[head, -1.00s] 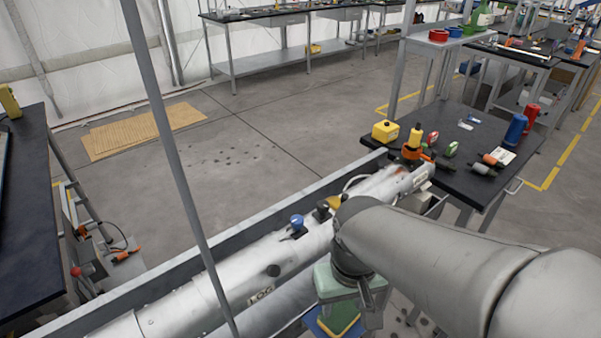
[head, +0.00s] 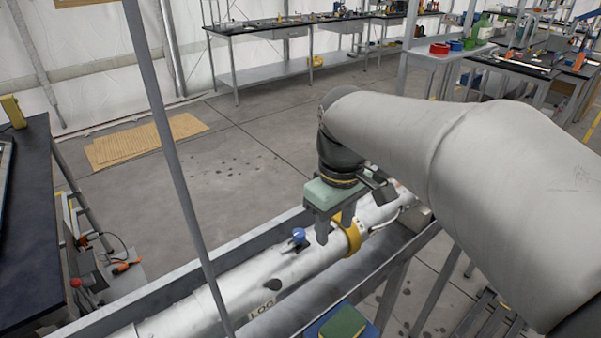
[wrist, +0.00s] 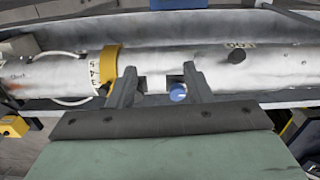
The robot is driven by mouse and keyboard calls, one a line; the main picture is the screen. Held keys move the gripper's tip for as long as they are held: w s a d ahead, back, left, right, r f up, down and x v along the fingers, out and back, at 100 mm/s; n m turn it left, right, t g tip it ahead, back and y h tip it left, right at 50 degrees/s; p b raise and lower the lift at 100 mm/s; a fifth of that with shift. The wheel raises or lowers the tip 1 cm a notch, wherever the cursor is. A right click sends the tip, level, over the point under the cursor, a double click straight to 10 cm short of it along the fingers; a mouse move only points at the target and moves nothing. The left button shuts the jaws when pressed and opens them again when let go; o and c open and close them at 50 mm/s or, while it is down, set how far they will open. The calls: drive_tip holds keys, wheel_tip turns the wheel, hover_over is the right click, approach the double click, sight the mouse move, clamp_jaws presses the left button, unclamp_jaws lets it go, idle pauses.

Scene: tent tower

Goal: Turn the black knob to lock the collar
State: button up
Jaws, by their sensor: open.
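The white tube (head: 310,257) carries a yellow collar (head: 351,233), also in the wrist view (wrist: 110,68). My gripper (head: 335,228) is open above the tube beside the collar, its fingers hiding part of it. Small dark blocks show inside both fingertips; I cannot tell whether one is the black knob.
A grey trough wall (head: 230,265) runs along the tube's far side. A thin grey post (head: 175,170) stands in front at left. A blue tray holding a green block (head: 343,325) is below the near side. Dark workbenches stand at left and back.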

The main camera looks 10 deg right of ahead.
drive_tip(key=w+r+n, duration=0.6)
drive_tip(key=w+r, duration=0.2)
drive_tip(key=r, duration=0.4)
drive_tip(key=f, duration=1.7)
drive_tip(key=shift+w+d+b, duration=0.15)
drive_tip(key=shift+d+b, duration=0.15)
drive_tip(key=shift+b, duration=0.05)
drive_tip(key=c, duration=1)
